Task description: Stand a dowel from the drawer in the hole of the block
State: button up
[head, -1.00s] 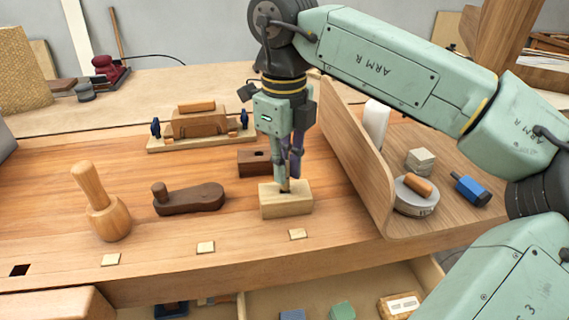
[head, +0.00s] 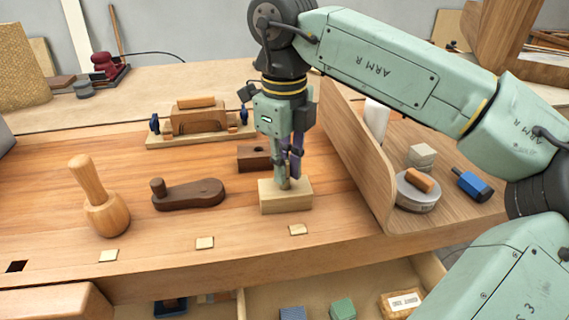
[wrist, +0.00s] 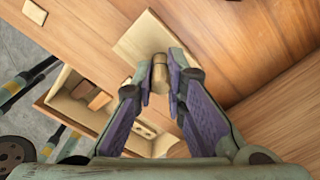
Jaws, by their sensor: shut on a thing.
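A pale wooden block (head: 286,200) sits on the bench; its top also shows in the wrist view (wrist: 142,38). My gripper (head: 288,182) is directly over the block, pointing down, shut on a short upright dowel (wrist: 160,73). The dowel's lower end meets the top of the block. The hole is hidden by the dowel and fingers, so I cannot tell how deep the dowel sits. The open drawer (head: 262,304) is below the bench front and shows in the wrist view (wrist: 62,103).
A dark block (head: 252,158) with a hole stands just behind the pale block. A dark wooden tool (head: 190,195) and a mallet (head: 102,205) are to the left. A curved panel (head: 350,150) rises close on the right, with a round tin (head: 415,197) beyond.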

jog(key=shift+f, duration=0.4)
dwell(0.3)
jog(key=o, duration=0.8)
jog(key=o, duration=0.4)
jog(key=shift+r, duration=0.1)
jog(key=shift+r+p, duration=2.85)
jog(key=shift+r, duration=1.15)
